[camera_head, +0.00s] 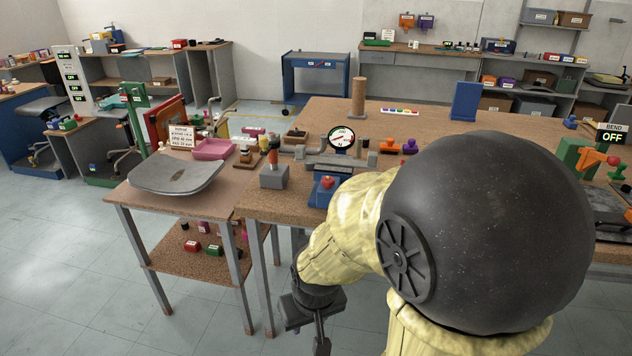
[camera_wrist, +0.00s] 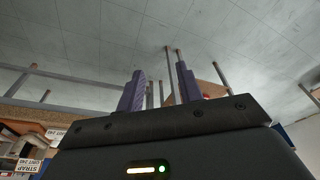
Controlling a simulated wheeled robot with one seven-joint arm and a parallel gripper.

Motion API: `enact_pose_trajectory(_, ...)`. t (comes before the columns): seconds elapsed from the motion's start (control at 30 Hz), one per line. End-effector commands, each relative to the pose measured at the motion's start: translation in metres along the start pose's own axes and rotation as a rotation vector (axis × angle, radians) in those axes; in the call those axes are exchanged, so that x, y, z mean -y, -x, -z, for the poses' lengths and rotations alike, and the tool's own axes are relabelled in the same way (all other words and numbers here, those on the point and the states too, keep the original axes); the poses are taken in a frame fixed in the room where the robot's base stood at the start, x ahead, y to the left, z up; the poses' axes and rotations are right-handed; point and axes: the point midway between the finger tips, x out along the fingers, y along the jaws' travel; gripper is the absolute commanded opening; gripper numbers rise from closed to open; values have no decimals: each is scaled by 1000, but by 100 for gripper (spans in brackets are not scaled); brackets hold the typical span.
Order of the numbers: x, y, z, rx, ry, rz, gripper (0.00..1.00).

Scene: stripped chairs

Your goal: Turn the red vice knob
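The red knob (camera_head: 327,183) sits on the front of a small blue vice (camera_head: 318,197) at the near edge of the wooden workbench, just left of my yellow arm. In the head view my gripper (camera_head: 319,343) hangs low in front of the bench, below the vice and apart from it; its fingers are hard to make out there. In the wrist view my gripper (camera_wrist: 160,68) shows two purple fingers standing apart with nothing between them. I cannot identify the knob in the wrist view.
The workbench (camera_head: 430,132) holds a round dial (camera_head: 341,138), a grey block with an orange-topped handle (camera_head: 273,174) and orange and purple knobs. A lower table with a grey pan (camera_head: 176,172) adjoins it on the left. Floor at front left is clear.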

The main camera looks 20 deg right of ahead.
Motion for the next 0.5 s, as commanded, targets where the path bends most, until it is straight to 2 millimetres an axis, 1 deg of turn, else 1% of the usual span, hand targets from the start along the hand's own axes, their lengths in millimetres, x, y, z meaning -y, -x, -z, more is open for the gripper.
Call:
enact_pose_trajectory(0.17, 0, 0, 0, 0, 0, 0, 36)
enact_pose_trajectory(0.2, 0, 0, 0, 0, 0, 0, 38)
enact_pose_trajectory(0.3, -1, 0, 3, -6, 0, -2, 55)
enact_pose_trajectory(0.33, -2, 1, 5, -11, 0, -4, 55)
enact_pose_trajectory(0.43, -10, 1, 22, -45, 4, -15, 55)
enact_pose_trajectory(0.47, -14, 1, 29, -61, 7, -20, 55)
enact_pose_trajectory(0.5, -20, 1, 41, -88, 12, -27, 55)
